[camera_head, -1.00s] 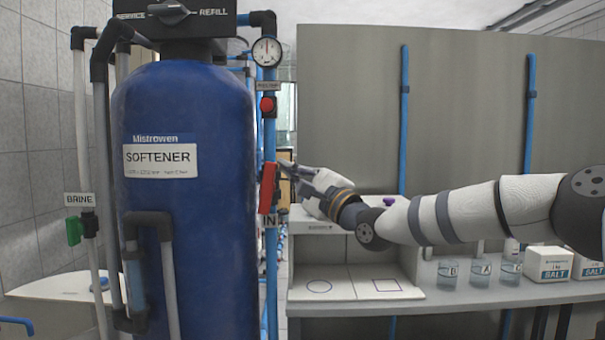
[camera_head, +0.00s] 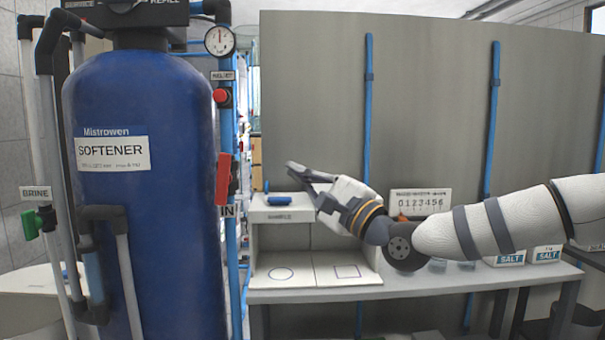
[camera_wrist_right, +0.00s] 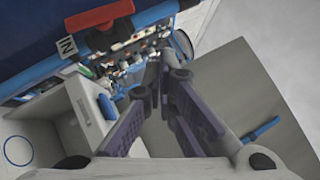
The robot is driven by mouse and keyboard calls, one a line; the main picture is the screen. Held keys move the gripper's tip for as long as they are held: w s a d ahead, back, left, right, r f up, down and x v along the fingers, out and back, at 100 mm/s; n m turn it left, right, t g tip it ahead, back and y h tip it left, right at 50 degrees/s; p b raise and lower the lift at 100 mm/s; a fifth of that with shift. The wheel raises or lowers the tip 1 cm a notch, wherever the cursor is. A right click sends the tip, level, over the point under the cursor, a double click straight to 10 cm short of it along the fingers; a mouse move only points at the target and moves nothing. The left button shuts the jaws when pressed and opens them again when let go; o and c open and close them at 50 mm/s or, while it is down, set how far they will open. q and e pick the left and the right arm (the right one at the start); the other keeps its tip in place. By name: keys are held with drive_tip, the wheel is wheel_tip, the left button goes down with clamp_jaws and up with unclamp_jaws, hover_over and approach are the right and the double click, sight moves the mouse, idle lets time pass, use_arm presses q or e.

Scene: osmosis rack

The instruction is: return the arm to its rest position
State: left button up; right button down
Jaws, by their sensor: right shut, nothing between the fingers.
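My right gripper (camera_head: 294,172) is shut and empty. It points left in the head view, in front of the grey panel and above the white sample box (camera_head: 290,216). It stands apart from the red valve handle (camera_head: 223,179) on the blue inlet pipe. In the right wrist view my gripper's fingers (camera_wrist_right: 163,78) reach up the middle with nothing held, and the red handle (camera_wrist_right: 99,14) shows at the top left. My left gripper is in neither view.
The blue softener tank (camera_head: 145,190) stands on the left with a gauge (camera_head: 219,40) beside it. The grey panel (camera_head: 430,110) is behind my arm. The bench (camera_head: 450,281) below carries beakers, partly hidden by my arm, and salt boxes (camera_head: 546,254).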

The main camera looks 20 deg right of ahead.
drive_tip(key=shift+f, duration=0.1)
idle(0.3)
drive_tip(key=s+a+f+n+g, duration=0.2)
drive_tip(key=a+f+g, duration=0.15)
drive_tip(key=f, duration=0.85)
drive_tip(key=s+a+f+n+g, duration=0.25)
drive_tip(key=a+f, duration=0.25)
drive_tip(key=f, duration=0.6)
drive_tip(key=s+a+f+n+g+h, duration=0.2)
drive_tip(key=s+f+g, duration=0.45)
drive_tip(key=f, duration=0.65)
drive_tip(key=s+d+f+n+g+h, duration=0.1)
drive_tip(key=s+f+n+g, duration=0.2)
drive_tip(key=s+f, duration=0.6)
drive_tip(key=s+d+f+n+g+h, duration=0.15)
drive_tip(key=s+f, duration=0.35)
drive_tip(key=s, duration=0.8)
drive_tip(key=s+d+f+n+g+h, duration=0.1)
drive_tip(key=s+d+n+g, duration=0.2)
drive_tip(key=s, duration=0.7)
drive_tip(key=s+d+f+n+g+h+p, duration=0.1)
drive_tip(key=s+d+n+g+h, duration=0.1)
drive_tip(key=s, duration=0.8)
drive_tip(key=shift+d+n+g, duration=0.5)
drive_tip(key=shift+d+n, duration=0.2)
drive_tip(key=shift+d, duration=0.1)
